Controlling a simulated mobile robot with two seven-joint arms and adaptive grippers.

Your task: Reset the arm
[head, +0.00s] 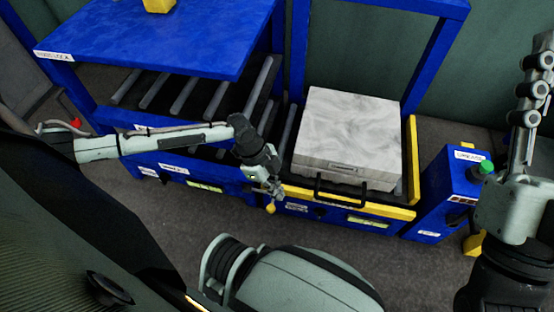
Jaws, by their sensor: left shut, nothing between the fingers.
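My left arm (150,143) comes in from the left and reaches across the front of the blue press. My left gripper (272,198) hangs at its end, pointing down, shut and empty. It is in front of the left end of the yellow-edged frame, left of the black handle (340,187). I cannot tell whether it touches the frame. My right arm stands at the right edge, with links upright (508,205); its gripper is not clearly in view.
A grey slab-like block (350,135) sits inside the yellow frame (414,160). Left of it are rollers (183,97) under a blue platform (160,35). A blue control box (447,190) with a green button (487,167) stands at the right.

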